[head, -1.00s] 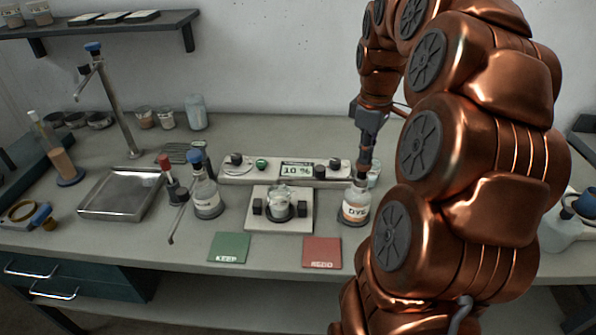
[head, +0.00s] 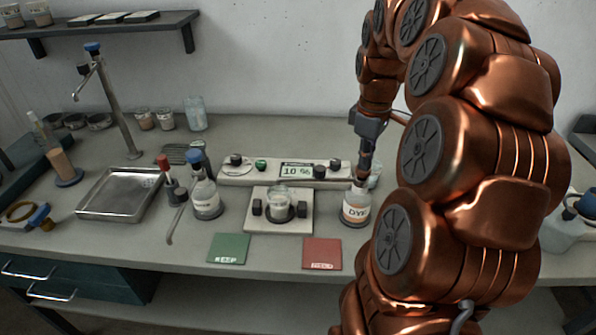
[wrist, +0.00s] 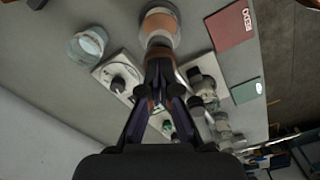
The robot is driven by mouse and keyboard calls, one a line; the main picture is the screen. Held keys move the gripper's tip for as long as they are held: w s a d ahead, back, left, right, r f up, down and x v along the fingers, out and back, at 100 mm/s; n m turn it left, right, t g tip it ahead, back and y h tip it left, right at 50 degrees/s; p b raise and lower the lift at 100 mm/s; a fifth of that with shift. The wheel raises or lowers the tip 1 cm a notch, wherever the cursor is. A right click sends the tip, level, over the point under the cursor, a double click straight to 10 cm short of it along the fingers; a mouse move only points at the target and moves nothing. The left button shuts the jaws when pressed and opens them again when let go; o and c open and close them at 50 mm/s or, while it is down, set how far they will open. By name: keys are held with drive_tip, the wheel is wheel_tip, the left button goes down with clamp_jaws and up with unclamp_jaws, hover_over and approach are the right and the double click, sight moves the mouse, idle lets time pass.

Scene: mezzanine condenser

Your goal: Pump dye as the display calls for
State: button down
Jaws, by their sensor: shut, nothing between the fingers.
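The dye bottle (head: 356,211), clear with an orange-and-white DYE label, stands upright right of the clamp plate. My gripper (head: 362,180) is shut and empty, pointing down over the bottle's top; whether it touches the pump head I cannot tell. In the wrist view my shut gripper (wrist: 162,66) points toward the dye bottle (wrist: 160,24). The display (head: 297,170) on the white control panel reads 10 %. A small glass beaker (head: 278,205) sits between black blocks on the white plate (head: 264,224).
A second pump bottle (head: 206,197) stands left of the plate. The green KEEP mat (head: 228,248) and red mat (head: 322,253) lie in front. A steel tray (head: 120,194), red-topped dispenser (head: 171,183) and stand (head: 117,105) are at left. A glass jar (wrist: 87,45) is near the dye bottle.

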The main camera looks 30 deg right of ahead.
drive_tip(key=shift+r, duration=0.1)
drive_tip(key=shift+r+p, duration=1.05)
drive_tip(key=shift+r, duration=2.05)
